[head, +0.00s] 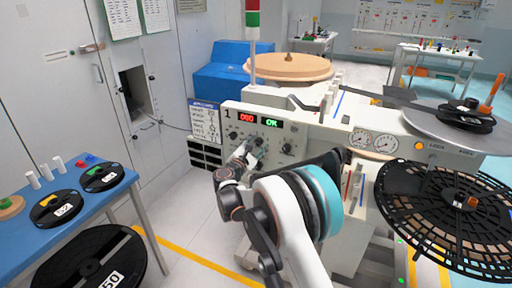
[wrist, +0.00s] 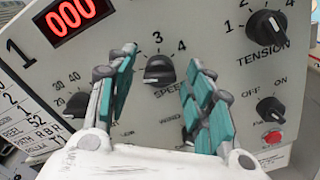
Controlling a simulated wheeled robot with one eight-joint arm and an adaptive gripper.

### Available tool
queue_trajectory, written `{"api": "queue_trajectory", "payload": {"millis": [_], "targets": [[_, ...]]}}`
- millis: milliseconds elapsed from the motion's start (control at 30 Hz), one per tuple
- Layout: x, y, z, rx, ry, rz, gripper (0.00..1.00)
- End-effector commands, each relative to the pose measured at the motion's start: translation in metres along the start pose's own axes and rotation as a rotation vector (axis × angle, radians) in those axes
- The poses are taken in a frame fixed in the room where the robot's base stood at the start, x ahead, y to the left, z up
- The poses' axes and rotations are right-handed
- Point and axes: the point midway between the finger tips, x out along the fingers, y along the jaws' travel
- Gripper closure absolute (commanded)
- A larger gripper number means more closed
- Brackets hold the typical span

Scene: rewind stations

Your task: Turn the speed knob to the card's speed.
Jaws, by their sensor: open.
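The dark speed knob (wrist: 159,69) sits on the pale panel, with the marks 3 and 4 above it and "SPEED" partly hidden below. I cannot tell surely which mark it points to. My gripper (wrist: 160,60) is open, its green-padded fingers on the left and right of the knob, apart from it in the picture. In the head view my gripper (head: 241,158) is at the front of the station 1 panel. The card (head: 205,121) hangs left of the panel; its edge shows in the wrist view (wrist: 22,122), and I cannot make out its speed.
The tension knob (wrist: 266,27) is up and right, an on/off knob (wrist: 270,109) below it, and a red button (wrist: 272,137) lower still. Another knob (wrist: 77,103) is left. The red display (wrist: 72,18) reads 000. A blue table (head: 75,205) with reels stands at left.

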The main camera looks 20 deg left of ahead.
Motion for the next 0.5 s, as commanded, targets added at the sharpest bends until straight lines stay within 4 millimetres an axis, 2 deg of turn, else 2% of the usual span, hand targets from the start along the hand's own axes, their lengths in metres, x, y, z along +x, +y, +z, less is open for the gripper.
{"api": "queue_trajectory", "payload": {"millis": [133, 300, 333, 500], "targets": [[-0.0002, 0.0001, 0.0001, 0.000, 0.000, 0.000, 0.55], [-0.0004, 0.0001, 0.0000, 0.000, 0.000, 0.000, 0.93], [-0.0004, 0.0000, 0.0000, 0.000, 0.000, 0.000, 0.97], [-0.0004, -0.0001, 0.0000, 0.002, 0.000, 0.000, 0.97]]}}
